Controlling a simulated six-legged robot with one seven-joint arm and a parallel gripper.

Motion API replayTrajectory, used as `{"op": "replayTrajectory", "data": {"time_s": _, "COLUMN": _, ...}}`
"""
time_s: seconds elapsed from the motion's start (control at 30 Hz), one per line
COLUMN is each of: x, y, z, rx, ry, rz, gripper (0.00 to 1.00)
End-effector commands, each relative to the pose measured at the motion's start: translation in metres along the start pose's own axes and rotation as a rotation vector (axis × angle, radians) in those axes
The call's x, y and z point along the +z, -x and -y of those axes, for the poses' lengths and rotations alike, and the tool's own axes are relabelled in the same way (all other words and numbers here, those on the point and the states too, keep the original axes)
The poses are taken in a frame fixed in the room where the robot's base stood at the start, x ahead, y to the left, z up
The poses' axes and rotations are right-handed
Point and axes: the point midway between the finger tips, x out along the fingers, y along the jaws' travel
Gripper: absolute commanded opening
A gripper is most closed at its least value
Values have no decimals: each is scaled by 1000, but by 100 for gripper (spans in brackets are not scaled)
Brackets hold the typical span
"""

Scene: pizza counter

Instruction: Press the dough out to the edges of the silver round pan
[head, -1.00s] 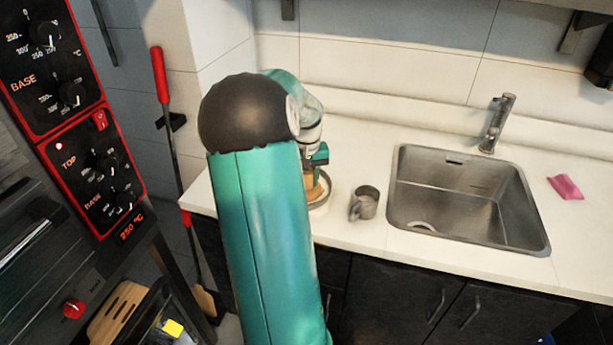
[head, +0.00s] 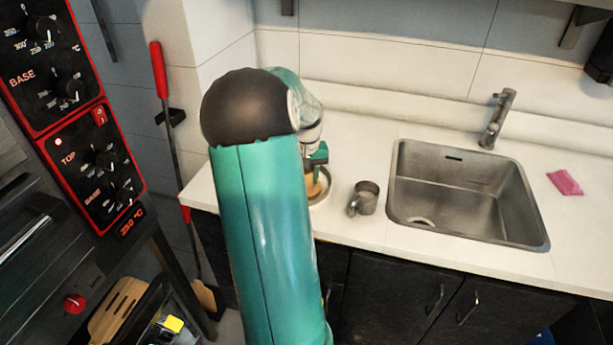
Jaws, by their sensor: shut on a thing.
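The silver round pan (head: 325,194) sits on the white counter, left of the metal cup; only its right part shows past my arm. Tan dough (head: 313,187) shows inside it, mostly hidden, so I cannot tell how far it spreads. My gripper (head: 314,172) is over the pan, pointing down at the dough. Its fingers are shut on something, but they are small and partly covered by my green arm. I cannot clearly make out what is held or whether it touches the dough.
A metal cup (head: 367,198) stands close to the pan's right. Beyond it are a steel sink (head: 465,190) with a tap (head: 496,122) and a pink cloth (head: 565,183). An oven (head: 75,120) and a red-handled tool (head: 160,75) are at left.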

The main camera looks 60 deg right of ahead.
Motion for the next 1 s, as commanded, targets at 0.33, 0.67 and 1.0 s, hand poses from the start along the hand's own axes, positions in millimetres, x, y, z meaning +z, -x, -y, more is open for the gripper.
{"op": "replayTrajectory", "data": {"time_s": 0.33, "x": 0, "y": 29, "z": 0, "rx": 0, "ry": 0, "rz": -2, "gripper": 7}}
{"op": "replayTrajectory", "data": {"time_s": 0.67, "x": -1, "y": 60, "z": 0, "rx": 0, "ry": 0, "rz": -3, "gripper": 7}}
{"op": "replayTrajectory", "data": {"time_s": 1.0, "x": 0, "y": 75, "z": 0, "rx": 0, "ry": 0, "rz": 1, "gripper": 7}}
